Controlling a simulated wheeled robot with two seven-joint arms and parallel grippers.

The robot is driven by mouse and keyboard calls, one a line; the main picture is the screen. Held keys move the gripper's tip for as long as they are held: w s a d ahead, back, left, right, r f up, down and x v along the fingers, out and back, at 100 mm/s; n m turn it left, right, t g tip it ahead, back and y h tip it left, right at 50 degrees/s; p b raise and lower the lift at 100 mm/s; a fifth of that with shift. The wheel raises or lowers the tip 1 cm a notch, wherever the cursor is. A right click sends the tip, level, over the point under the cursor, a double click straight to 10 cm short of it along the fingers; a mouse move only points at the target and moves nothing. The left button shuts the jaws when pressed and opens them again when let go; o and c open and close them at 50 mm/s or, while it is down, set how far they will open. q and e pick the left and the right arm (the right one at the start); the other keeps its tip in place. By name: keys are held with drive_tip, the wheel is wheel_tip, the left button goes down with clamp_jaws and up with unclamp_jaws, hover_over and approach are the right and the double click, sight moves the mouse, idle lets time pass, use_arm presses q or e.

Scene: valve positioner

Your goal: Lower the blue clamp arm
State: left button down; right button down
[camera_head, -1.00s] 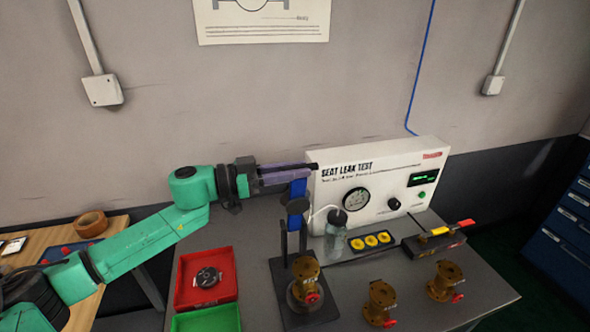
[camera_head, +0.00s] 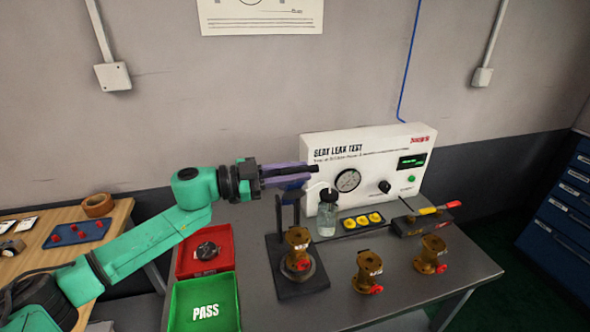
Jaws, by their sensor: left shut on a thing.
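My left gripper (camera_head: 300,172) comes in from the left above the clamp stand, its purple-grey fingers shut and pointing right. The blue clamp arm (camera_head: 292,185) shows as a short blue piece just under and behind the fingers; most of it is hidden, and the fingers appear closed on it. The black clamp stand (camera_head: 281,222) has upright posts and a base plate on the grey bench. A brass valve (camera_head: 298,244) with a red part sits on the base plate, below the gripper. My right gripper is not in view.
The white seat leak test panel (camera_head: 435,152) stands close behind the gripper. A glass bottle (camera_head: 327,222), a tray of yellow parts (camera_head: 347,226) and two more brass valves (camera_head: 368,266) (camera_head: 431,253) are to the right. A red tray (camera_head: 222,240) and a green PASS tray (camera_head: 206,285) lie left.

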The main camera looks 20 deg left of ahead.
use_arm(q)
drive_tip(key=s+d+f+m+b, duration=0.2)
drive_tip(key=s+f+m+b, duration=0.2)
drive_tip(key=f+b, duration=0.5)
drive_tip(key=s+d+f+m+b, duration=0.3)
drive_tip(key=f+m+b, duration=0.4)
drive_tip(key=b, duration=0.6)
wheel_tip(320, 180, down, 3)
drive_tip(key=shift+s+d+r+m, duration=0.15)
drive_tip(key=shift+s+m, duration=0.15)
drive_tip(key=shift+s, duration=0.4)
drive_tip(key=c, duration=0.8)
unclamp_jaws()
drive_tip(key=shift+f, duration=0.2)
drive_tip(key=shift+o, duration=0.2)
drive_tip(key=shift+r, duration=0.15)
drive_tip(key=shift+b, duration=0.3)
